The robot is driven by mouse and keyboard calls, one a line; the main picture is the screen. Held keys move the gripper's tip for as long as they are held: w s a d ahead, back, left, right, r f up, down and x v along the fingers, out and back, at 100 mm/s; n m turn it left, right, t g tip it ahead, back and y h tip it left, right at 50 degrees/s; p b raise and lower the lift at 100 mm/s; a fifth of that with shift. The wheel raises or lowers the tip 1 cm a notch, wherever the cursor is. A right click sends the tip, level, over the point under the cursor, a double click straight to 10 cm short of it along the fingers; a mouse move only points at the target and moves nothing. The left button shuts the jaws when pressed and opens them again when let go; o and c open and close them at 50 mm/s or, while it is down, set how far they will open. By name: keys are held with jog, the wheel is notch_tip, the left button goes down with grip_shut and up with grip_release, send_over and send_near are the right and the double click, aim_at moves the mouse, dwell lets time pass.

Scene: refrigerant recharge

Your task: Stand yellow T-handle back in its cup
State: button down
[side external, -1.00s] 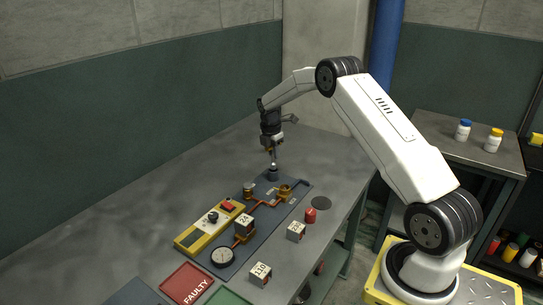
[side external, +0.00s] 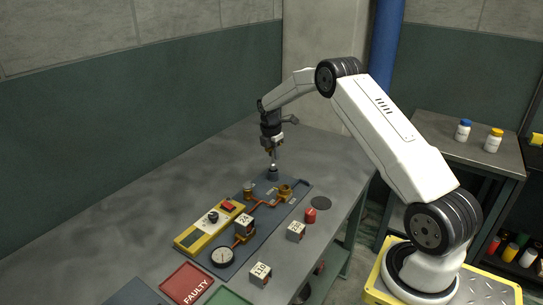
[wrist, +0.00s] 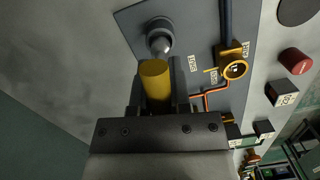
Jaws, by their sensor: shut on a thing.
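My gripper (side external: 270,149) is shut on the yellow T-handle, above the far end of the blue-grey board. In the wrist view the T-handle's yellow grip (wrist: 154,76) sits between my jaws (wrist: 153,100). Its metal shaft (wrist: 160,43) points at the dark round cup (wrist: 160,27). In the side view the shaft comes down over the cup (side external: 273,174) and looks close to upright. The shaft's end meets the cup's mouth in both views; I cannot tell how deep it sits.
The board (side external: 219,257) carries copper piping, a brass fitting (side external: 285,191), a gauge (side external: 222,257) and a cube marked 24 (side external: 244,224). A yellow device (side external: 207,228) lies at its left. A red cap (side external: 310,216) and more cubes stand to the right. The bench behind is clear.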

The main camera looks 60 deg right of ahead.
aim_at(274, 163)
jog(key=shift+f, duration=1.65)
dwell(0.5)
jog(key=shift+c, duration=0.8)
grip_release()
jog(key=shift+r, duration=3.45)
